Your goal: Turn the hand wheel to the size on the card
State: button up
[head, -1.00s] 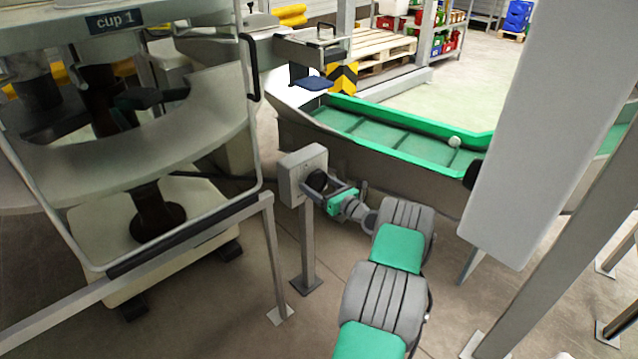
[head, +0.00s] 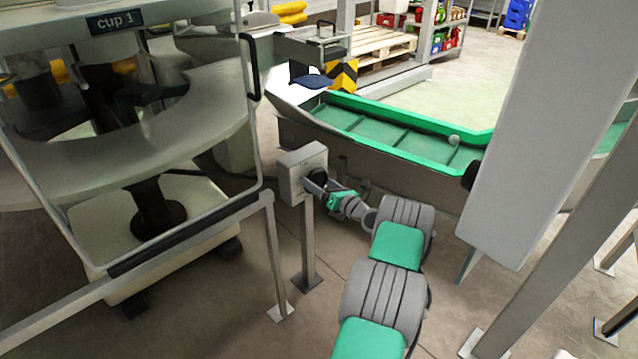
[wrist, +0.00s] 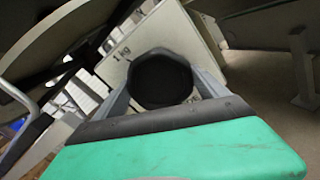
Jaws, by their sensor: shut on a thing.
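The hand wheel is a black round knob (head: 319,177) on the front of a light grey box (head: 294,181) on a post. My gripper (head: 314,186) reaches it from the lower right. In the wrist view the black knob (wrist: 160,78) sits between my two grey fingers, with one finger on each side. My gripper is shut on the knob. I cannot make out a size card in these views.
A machine frame with a "cup 1" label (head: 115,21) and a rail stands at the left. A green conveyor trough (head: 400,140) runs behind the post. A large pale panel (head: 540,130) and grey posts stand at the right. Floor is free around the post's foot.

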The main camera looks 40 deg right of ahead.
jog(key=o, duration=1.3)
jog(key=shift+c, duration=0.2)
jog(key=shift+s, duration=0.1)
jog(key=s+p, duration=0.1)
jog(key=s, duration=0.6)
jog(key=shift+s, duration=0.35)
